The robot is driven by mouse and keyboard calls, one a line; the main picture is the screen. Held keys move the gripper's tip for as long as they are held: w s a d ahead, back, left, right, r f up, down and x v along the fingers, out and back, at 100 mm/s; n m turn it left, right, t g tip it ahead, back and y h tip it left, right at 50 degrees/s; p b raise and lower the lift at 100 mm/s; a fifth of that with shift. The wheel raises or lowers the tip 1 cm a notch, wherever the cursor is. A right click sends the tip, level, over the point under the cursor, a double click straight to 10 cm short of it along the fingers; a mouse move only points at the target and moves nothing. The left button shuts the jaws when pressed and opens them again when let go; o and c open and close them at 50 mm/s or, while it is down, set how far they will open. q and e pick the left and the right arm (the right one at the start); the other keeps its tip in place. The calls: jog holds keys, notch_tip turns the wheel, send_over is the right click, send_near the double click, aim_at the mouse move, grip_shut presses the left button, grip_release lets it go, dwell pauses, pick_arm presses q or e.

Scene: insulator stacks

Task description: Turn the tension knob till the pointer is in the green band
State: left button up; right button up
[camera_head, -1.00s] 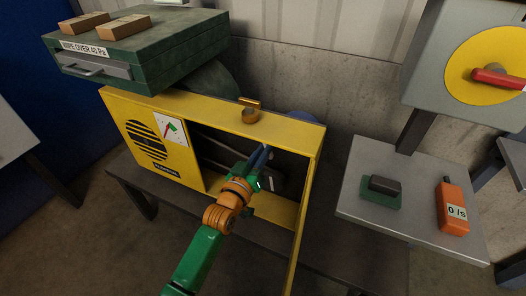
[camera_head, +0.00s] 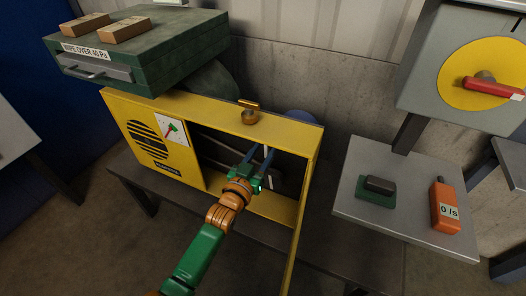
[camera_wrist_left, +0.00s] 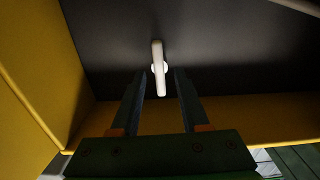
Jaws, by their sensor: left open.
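The yellow cabinet (camera_head: 225,110) has an open bay at its right. My left gripper (camera_head: 259,156) reaches into the bay, open and empty, with its two fingers apart. In the left wrist view a pale bar-shaped knob (camera_wrist_left: 158,70) sits on the dark inner panel. It lines up with the gap between the fingers of my left gripper (camera_wrist_left: 160,82), and I see no finger touching it. A white gauge (camera_head: 170,129) on the cabinet front has a red pointer and a green band; they look close together, but are too small to tell whether they overlap. My right gripper is out of view.
A brass knob (camera_head: 249,114) stands on the cabinet top. A green case (camera_head: 140,55) sits behind at upper left. At right, a grey stand (camera_head: 345,200) holds a dark block (camera_head: 380,185) and an orange meter (camera_head: 444,208). The bay's yellow frame is close around my arm.

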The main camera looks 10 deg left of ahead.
pick_arm(q)
jog(key=s+a+p, duration=0.1)
jog(key=s, duration=0.6)
jog(key=shift+a, duration=0.15)
